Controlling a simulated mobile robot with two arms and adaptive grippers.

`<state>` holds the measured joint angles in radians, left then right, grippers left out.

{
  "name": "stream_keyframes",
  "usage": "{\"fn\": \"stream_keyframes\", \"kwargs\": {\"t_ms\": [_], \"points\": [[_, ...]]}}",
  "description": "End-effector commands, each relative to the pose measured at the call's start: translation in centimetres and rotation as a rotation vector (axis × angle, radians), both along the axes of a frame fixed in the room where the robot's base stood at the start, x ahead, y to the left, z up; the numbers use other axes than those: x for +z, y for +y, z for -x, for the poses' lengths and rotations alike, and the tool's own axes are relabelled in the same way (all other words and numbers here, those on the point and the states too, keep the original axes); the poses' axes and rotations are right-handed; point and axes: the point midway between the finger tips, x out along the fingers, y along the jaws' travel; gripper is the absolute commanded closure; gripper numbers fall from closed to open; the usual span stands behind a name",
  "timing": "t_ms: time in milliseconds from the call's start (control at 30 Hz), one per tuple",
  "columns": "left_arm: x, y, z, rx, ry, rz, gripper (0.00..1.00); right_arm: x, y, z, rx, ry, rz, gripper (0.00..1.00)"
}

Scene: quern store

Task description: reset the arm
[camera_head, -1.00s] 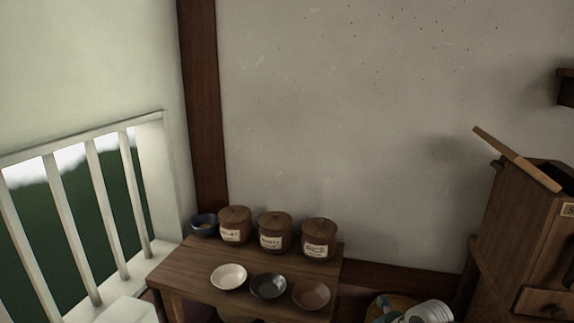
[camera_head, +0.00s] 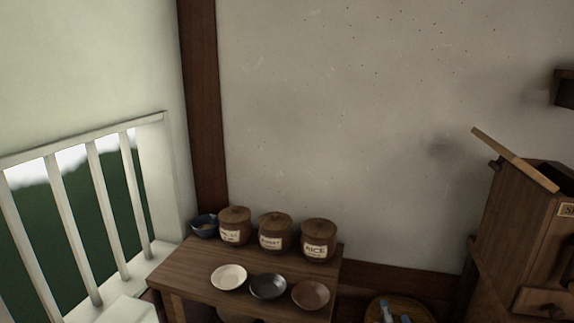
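The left gripper is not in view. Two small blue-grey pieces (camera_head: 388,311) show at the bottom edge, right of centre, over a round wooden top. They are cut off by the frame, and I cannot tell whether they are fingertips of my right gripper or things lying there. No held object is visible.
A low wooden table (camera_head: 205,270) bears three lidded, labelled wooden jars, including the rice jar (camera_head: 319,239), a blue bowl (camera_head: 203,226), a white dish (camera_head: 229,277), a black dish (camera_head: 268,286) and a brown dish (camera_head: 311,295). A wooden cabinet (camera_head: 520,235) stands right; a barred window (camera_head: 95,210) left.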

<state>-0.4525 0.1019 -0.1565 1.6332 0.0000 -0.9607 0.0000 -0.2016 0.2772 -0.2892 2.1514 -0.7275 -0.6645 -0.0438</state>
Motion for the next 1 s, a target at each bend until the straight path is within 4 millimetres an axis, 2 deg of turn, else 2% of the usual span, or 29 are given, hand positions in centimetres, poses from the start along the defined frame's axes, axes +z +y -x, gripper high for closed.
{"fn": "stream_keyframes", "kwargs": {"t_ms": [33, 100, 200, 300, 400, 600, 767, 1000], "points": [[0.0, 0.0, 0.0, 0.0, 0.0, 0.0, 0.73, -3.1, -1.3, 2.3, -0.073, 0.113, -0.11, 0.54], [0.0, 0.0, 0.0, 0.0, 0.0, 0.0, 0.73, -7.0, -2.5, 5.7, -0.159, 0.266, -0.241, 0.54], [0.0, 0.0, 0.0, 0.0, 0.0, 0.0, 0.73, -11.2, -2.7, 10.5, -0.246, 0.455, -0.382, 0.54], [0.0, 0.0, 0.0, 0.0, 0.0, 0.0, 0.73, -14.0, -2.2, 14.6, -0.299, 0.601, -0.474, 0.54], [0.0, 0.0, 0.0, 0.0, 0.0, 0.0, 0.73, -15.7, -1.3, 18.1, -0.334, 0.721, -0.543, 0.54], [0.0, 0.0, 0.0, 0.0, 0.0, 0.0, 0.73, -17.7, 0.5, 24.0, -0.378, 0.912, -0.639, 0.54], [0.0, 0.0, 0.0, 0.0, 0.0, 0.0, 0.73, -18.3, 2.0, 28.3, -0.398, 1.05, -0.696, 0.54], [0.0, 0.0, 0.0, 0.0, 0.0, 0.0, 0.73, -24.5, 2.2, 27.1, -0.408, 1.077, -0.688, 0.54]]}}
